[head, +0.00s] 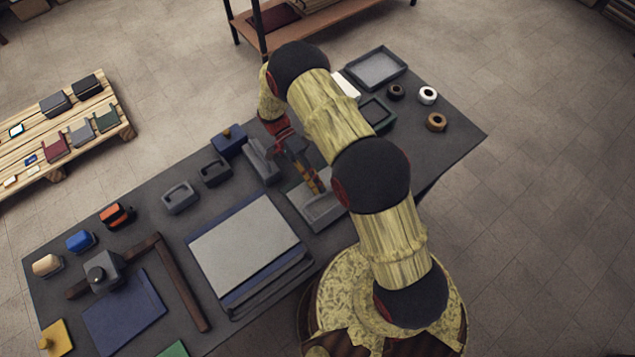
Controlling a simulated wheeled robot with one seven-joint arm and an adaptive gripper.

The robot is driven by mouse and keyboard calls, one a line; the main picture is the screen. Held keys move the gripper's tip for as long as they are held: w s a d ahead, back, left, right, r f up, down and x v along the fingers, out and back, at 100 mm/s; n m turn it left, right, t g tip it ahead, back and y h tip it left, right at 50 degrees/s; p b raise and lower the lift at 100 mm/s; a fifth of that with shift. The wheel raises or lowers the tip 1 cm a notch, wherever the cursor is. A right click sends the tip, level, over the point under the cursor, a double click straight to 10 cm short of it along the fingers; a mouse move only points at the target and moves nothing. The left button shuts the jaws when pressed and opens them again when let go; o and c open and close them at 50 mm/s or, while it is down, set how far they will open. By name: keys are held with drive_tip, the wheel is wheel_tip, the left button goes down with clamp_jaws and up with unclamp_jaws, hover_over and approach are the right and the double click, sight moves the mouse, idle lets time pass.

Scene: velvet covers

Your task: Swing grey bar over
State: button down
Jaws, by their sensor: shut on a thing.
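My gripper (316,186) reaches down at the middle of the dark table, left of my arm's middle joint. Its fingers are orange and red and are shut on part of the grey bar (323,210). The bar shows as a low grey piece around and below the fingertips, partly covered by the fingers and my arm. The exact contact is too small to make out. A separate darker grey long block (262,162) stands just left of the gripper, apart from the fingertips.
A large grey board on blue covers (245,250) lies below left of the gripper. A blue block (229,141) and two dark grey handled blocks (180,198) stand left. Dark trays (375,68) and tape rolls (436,122) lie upper right. A wooden square (182,285) lies lower left.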

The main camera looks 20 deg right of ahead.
drive_tip(key=shift+s+d+f, duration=0.15)
drive_tip(key=shift+s+f, duration=0.5)
drive_tip(key=shift+f, duration=0.3)
drive_tip(key=shift+f+b, duration=0.1)
drive_tip(key=shift+b, duration=0.2)
drive_tip(key=c, duration=2.2)
unclamp_jaws()
drive_tip(key=shift+d, duration=0.15)
drive_tip(key=o, duration=0.4)
drive_tip(key=shift+w+r, duration=0.1)
drive_tip(key=shift+r, duration=0.15)
drive_tip(key=shift+c, duration=0.2)
drive_tip(key=shift+w+r, duration=0.1)
drive_tip(key=v, duration=1.2)
